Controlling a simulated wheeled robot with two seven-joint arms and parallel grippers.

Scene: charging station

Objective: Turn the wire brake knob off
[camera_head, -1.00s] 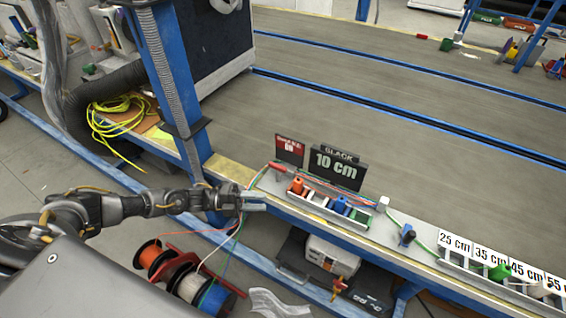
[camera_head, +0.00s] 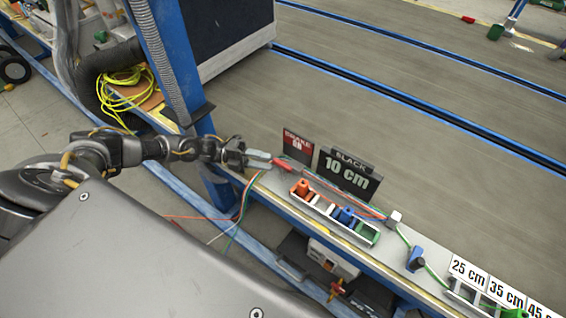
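The brake knob, a red handle (camera_head: 283,165), sits at the left end of the workbench, in front of a red sign (camera_head: 298,146) that reads "BRAKE ON". My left gripper (camera_head: 266,160) comes in from the left with its pale fingertips close to the left end of the red handle. I cannot tell whether they touch it or how far apart the fingers are. My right gripper is out of view.
A black sign (camera_head: 348,174) reading "BLACK 10 cm" stands behind a rack with orange, blue and green pieces (camera_head: 365,232). Coloured wires run along the bench (camera_head: 270,198). A blue post (camera_head: 165,60) rises left of the gripper.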

